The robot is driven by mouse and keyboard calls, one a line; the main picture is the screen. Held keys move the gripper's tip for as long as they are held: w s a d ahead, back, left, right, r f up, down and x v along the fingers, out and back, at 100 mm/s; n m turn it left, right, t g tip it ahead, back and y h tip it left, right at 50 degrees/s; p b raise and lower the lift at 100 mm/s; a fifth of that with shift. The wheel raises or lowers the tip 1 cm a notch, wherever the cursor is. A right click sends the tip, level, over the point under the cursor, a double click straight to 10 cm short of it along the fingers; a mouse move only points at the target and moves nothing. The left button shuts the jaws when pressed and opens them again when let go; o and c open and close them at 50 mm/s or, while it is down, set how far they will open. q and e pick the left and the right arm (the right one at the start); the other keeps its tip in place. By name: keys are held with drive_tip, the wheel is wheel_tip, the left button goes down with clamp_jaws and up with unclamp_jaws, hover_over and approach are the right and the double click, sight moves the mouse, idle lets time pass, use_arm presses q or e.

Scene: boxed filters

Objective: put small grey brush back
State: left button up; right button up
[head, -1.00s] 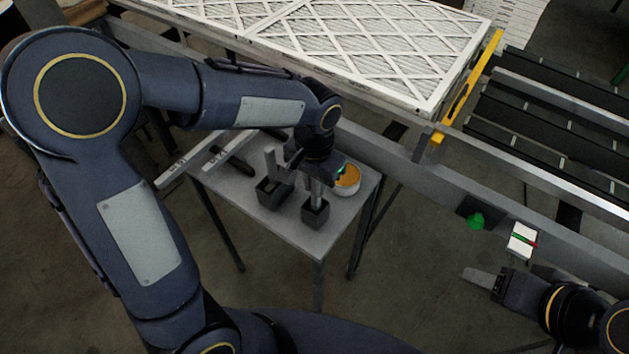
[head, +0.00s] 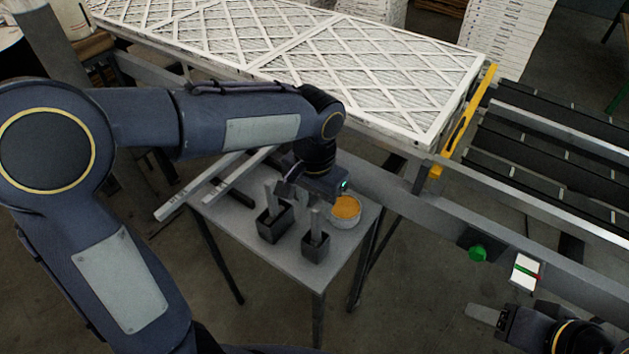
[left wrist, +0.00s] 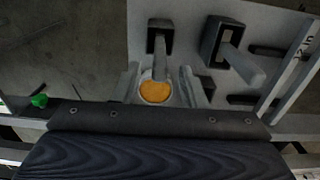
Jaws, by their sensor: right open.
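The small grey brush (head: 316,224) stands upright in the smaller dark holder (head: 315,247) at the table's front corner. Its handle also shows in the left wrist view (left wrist: 159,62). A larger grey brush (head: 268,198) stands in the bigger dark holder (head: 274,226) to the left. My left gripper (left wrist: 160,80) is open and empty, its fingers apart on either side of the small brush's line in the wrist view. In the head view it hovers above and behind the small brush, partly hidden by its own body. My right gripper (head: 492,316) is open and empty at lower right.
A round tin with orange contents (head: 345,208) stands behind the small holder, close to my left gripper. The grey table (head: 290,268) also carries long bars at its left. A conveyor frame with a large white filter (head: 300,60) runs behind. A green button (head: 477,254) is at right.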

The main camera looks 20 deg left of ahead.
use_arm(q)
wheel_tip(320, 180, up, 7)
drive_tip(key=shift+s+r, duration=0.1)
drive_tip(key=s+a+f+n+t+h, duration=0.2)
drive_tip(key=s+a+n, duration=0.1)
drive_tip(key=s, duration=0.5)
drive_tip(key=s+a+f+n+t+h, duration=0.1)
drive_tip(key=s+a+f+n+t, duration=0.1)
drive_tip(key=s+a, duration=0.4)
drive_tip(key=shift+s+f+n+t+h, duration=0.4)
drive_tip(key=shift+s+f+t, duration=0.15)
drive_tip(key=shift+s+t, duration=0.3)
